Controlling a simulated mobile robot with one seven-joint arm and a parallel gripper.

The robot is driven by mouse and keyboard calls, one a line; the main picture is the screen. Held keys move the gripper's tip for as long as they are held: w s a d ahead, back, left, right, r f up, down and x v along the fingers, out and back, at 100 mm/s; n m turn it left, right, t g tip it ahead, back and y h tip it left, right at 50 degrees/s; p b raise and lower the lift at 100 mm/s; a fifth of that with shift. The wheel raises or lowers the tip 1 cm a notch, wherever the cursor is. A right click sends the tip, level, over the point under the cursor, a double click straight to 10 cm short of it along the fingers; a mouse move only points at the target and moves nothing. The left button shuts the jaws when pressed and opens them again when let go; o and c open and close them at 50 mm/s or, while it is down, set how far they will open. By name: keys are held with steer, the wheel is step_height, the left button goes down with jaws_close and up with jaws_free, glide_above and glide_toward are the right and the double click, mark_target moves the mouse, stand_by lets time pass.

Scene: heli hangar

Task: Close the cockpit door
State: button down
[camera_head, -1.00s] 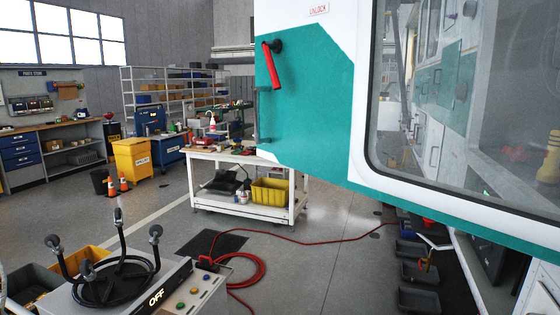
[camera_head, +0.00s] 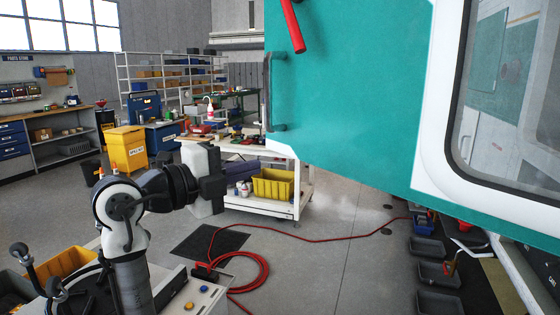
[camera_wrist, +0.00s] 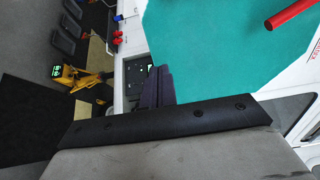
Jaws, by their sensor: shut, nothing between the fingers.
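The cockpit door (camera_head: 350,110), teal and white with a large window, fills the upper right of the head view and stands swung open. A grey vertical grab handle (camera_head: 270,95) is on its left edge, and a red lever (camera_head: 293,25) hangs above it, tilted. My gripper (camera_head: 222,186) is left of the door and lower than the grab handle, apart from it. In the wrist view its dark fingers (camera_wrist: 158,78) are together and empty. That view also shows the teal door panel (camera_wrist: 215,50) and the red lever (camera_wrist: 290,14) at top right.
A white workbench (camera_head: 297,203) with a yellow bin stands behind my gripper. A red hose (camera_head: 330,232) lies across the floor. Grey bins (camera_head: 430,248) line the floor below the door. Open floor (camera_head: 335,275) lies in the middle.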

steer(key=p, duration=0.5)
glide_toward(314, 152)
steer(key=x, duration=0.5)
steer(key=shift+w+d+r, duration=0.15)
steer(key=shift+x, duration=0.75)
